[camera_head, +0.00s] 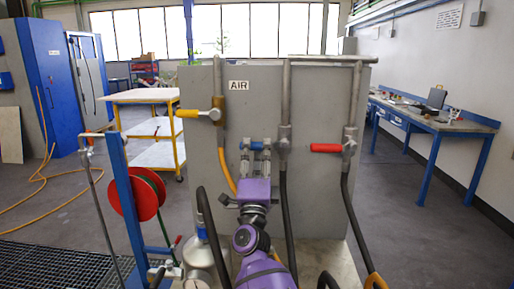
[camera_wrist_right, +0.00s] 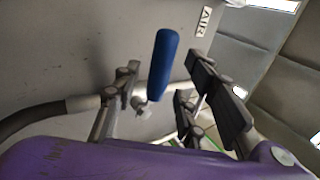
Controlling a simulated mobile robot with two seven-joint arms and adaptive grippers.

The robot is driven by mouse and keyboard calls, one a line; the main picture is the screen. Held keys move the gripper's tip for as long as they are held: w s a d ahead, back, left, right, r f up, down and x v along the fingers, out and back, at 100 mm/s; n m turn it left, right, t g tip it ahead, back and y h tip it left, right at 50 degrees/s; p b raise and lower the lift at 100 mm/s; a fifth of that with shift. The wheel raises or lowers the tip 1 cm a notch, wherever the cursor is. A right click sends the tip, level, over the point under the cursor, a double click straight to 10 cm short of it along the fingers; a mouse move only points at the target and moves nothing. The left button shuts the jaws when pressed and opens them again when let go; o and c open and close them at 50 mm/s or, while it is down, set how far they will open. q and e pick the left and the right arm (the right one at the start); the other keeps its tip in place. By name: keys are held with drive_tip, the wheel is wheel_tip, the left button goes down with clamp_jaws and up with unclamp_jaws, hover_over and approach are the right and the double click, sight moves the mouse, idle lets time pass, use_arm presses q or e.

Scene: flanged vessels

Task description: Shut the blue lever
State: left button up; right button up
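The blue lever (camera_wrist_right: 163,64) shows in the right wrist view, with a rounded blue grip and a metal fitting at its lower end. My right gripper (camera_wrist_right: 168,78) is open, with one finger on each side of the lever; I cannot tell whether either touches it. In the head view my right gripper (camera_head: 256,145), on its purple arm, is in front of the grey panel, just left of the middle pipe's valve (camera_head: 284,140). My left gripper is not in view.
The grey panel (camera_head: 330,100) carries an AIR label (camera_head: 238,85), a yellow lever (camera_head: 187,113) on the left and a red lever (camera_head: 326,148) on the right. A red hose reel (camera_head: 138,195) stands left.

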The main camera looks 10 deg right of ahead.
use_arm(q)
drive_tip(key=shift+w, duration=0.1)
use_arm(e)
drive_tip(key=v, duration=0.9)
drive_tip(key=shift+s, duration=0.1)
